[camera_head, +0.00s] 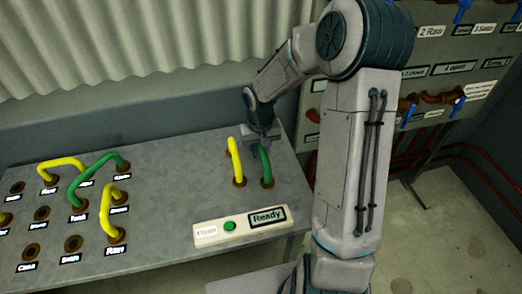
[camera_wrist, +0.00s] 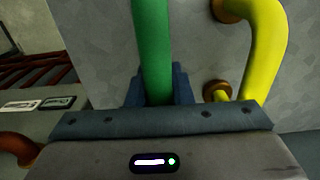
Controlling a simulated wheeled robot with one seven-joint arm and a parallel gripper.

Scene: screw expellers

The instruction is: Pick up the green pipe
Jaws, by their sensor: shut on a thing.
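A green pipe (camera_head: 265,165) stands at the right end of the grey table, in a brown socket. My gripper (camera_head: 261,136) reaches down onto its upper part. In the wrist view the green pipe (camera_wrist: 152,50) runs between the two fingers of my gripper (camera_wrist: 159,85), which is shut on it. The pipe's lower end still appears at its socket in the head view. Another green pipe (camera_head: 92,179) arches between sockets on the left side of the table.
A yellow pipe (camera_head: 235,160) stands close on the left of the held pipe; it also shows in the wrist view (camera_wrist: 266,45). More yellow pipes (camera_head: 107,212) stand at left. A panel with a green button (camera_head: 230,226) and "Ready" display lies in front. The table (camera_head: 170,175) is bare mid-way.

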